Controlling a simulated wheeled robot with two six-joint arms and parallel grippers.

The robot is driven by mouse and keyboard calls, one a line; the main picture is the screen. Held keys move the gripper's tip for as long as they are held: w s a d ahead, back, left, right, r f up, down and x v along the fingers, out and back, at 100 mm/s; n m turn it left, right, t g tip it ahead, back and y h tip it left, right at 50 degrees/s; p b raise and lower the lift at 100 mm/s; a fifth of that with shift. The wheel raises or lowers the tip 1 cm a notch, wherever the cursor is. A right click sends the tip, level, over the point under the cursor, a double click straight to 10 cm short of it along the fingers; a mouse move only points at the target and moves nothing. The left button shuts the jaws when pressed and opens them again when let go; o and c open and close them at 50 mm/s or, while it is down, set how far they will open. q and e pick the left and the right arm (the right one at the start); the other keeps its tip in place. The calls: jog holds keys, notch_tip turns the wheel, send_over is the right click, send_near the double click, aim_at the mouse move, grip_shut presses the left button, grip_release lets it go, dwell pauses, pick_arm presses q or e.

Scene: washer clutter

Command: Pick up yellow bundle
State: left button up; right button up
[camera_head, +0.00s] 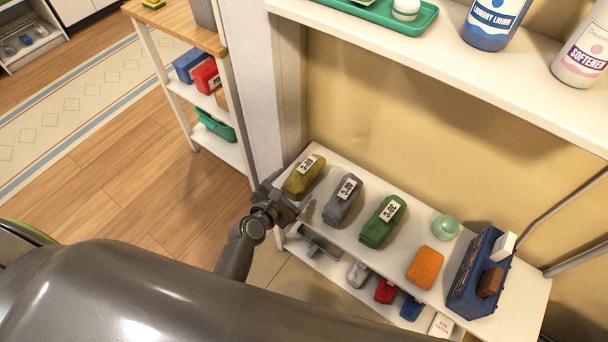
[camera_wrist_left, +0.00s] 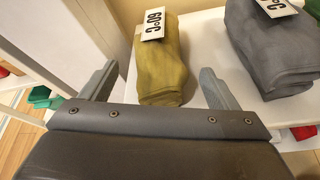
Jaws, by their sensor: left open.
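The yellow bundle (camera_head: 301,179) is an olive-yellow folded cloth with a white temperature tag. It lies at the left end of the white shelf top (camera_head: 335,235). My left gripper (camera_head: 281,196) is open at the near end of the bundle. In the left wrist view the yellow bundle (camera_wrist_left: 160,68) lies ahead, between the two spread fingers of my left gripper (camera_wrist_left: 157,88), and its tag reads 60°C. The fingers appear apart from the cloth. My right gripper is not in view.
A grey bundle (camera_head: 343,201) lies just right of the yellow one, then a green bundle (camera_head: 382,222), an orange sponge (camera_head: 425,267), a pale green ball (camera_head: 446,227) and a blue caddy (camera_head: 480,274). A white wall post (camera_head: 255,90) stands behind left. An upper shelf (camera_head: 450,55) overhangs.

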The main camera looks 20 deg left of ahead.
aim_at(299, 180)
pick_arm(q)
jog(key=shift+b+x, duration=0.5)
jog(key=shift+x, duration=1.75)
jog(key=shift+s, duration=0.1)
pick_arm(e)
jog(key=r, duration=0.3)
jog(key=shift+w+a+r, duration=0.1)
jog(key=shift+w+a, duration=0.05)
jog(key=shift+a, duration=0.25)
pick_arm(q)
jog(key=c, duration=1.1)
jog(key=shift+r, duration=0.2)
